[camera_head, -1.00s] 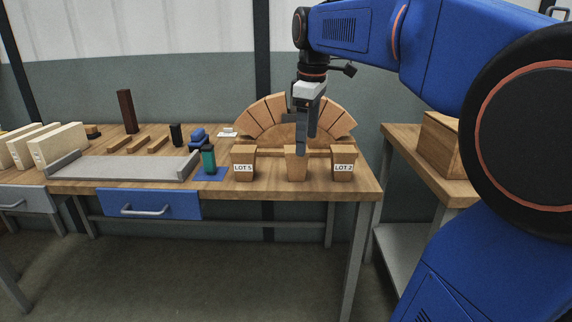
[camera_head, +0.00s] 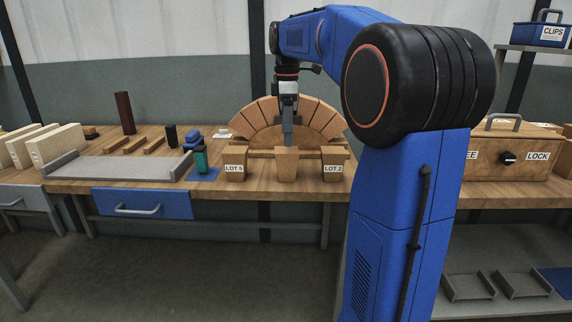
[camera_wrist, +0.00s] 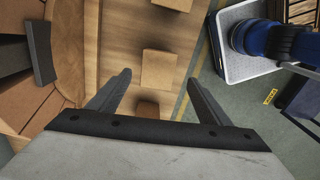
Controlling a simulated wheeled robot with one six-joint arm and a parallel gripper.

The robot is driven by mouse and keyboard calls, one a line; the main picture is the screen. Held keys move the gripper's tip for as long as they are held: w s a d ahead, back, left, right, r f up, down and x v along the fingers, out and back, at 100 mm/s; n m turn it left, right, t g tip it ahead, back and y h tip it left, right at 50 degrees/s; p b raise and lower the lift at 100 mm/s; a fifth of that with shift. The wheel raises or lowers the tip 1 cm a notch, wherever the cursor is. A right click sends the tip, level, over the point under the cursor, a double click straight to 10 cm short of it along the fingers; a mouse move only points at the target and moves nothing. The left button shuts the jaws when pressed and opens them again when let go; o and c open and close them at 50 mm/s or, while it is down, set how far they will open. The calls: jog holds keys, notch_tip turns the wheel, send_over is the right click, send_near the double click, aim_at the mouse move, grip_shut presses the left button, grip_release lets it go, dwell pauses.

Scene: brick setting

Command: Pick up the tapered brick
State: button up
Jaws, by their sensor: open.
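Three wooden bricks, wider at the top than below, stand in a row near the front edge of the workbench. The middle tapered brick (camera_head: 287,165) has no label that I can see. It stands between the brick labelled LOT 5 (camera_head: 235,164) and the one labelled LOT 2 (camera_head: 333,165). My gripper (camera_head: 287,141) points down at the middle brick's top. In the wrist view my gripper (camera_wrist: 157,85) is open, with nothing held. The middle brick's top (camera_wrist: 159,68) shows just beyond the fingertips. Another brick (camera_wrist: 147,108) shows lower between the fingers, partly hidden.
A wooden fan-shaped arch (camera_head: 262,115) stands behind the bricks. A wooden LOCK box (camera_head: 510,160) is on the right bench.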

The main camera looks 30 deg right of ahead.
aim_at(286, 162)
jog(key=f, duration=1.1)
jog(key=shift+w+f, duration=0.1)
jog(key=shift+w, duration=0.15)
jog(key=c, duration=1.4)
